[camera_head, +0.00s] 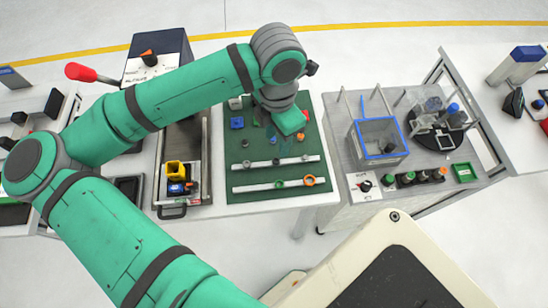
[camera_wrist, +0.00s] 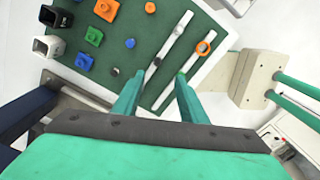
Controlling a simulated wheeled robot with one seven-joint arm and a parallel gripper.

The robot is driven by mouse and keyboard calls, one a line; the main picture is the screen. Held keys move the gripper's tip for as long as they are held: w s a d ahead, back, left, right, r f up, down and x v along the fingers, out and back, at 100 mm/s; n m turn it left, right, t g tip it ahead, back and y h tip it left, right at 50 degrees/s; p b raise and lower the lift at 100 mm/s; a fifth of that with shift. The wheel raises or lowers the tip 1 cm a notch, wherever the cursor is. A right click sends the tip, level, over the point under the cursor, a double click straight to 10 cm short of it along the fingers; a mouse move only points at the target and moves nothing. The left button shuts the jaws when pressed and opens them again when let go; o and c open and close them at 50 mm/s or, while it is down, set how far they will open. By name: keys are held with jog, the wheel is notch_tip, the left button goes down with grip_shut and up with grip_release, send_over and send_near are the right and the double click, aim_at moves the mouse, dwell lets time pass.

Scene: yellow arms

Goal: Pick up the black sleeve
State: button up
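My gripper (camera_wrist: 155,88) is open and empty in the wrist view, its two green fingers apart over the green board (camera_wrist: 140,28). A black hollow square tube (camera_wrist: 55,15) stands at the board's far left corner, well away from the fingers. I cannot tell which of these two is the black sleeve.
A white square tube (camera_wrist: 48,46), a blue gear-like part (camera_wrist: 83,61), an orange part (camera_wrist: 93,36) and a grey piece (camera_wrist: 115,72) stand on the board. An orange ring (camera_wrist: 203,47) and a green ring (camera_wrist: 182,75) are on the other rail. A blue-rimmed clear box (camera_head: 378,137) stands right.

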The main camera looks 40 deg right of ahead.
aim_at(276, 160)
jog(key=f, duration=1)
jog(key=shift+w+d+f, duration=0.1)
jog(key=shift+w, duration=0.25)
jog(key=shift+s+f, duration=0.1)
jog(key=shift+f, duration=0.15)
grip_shut()
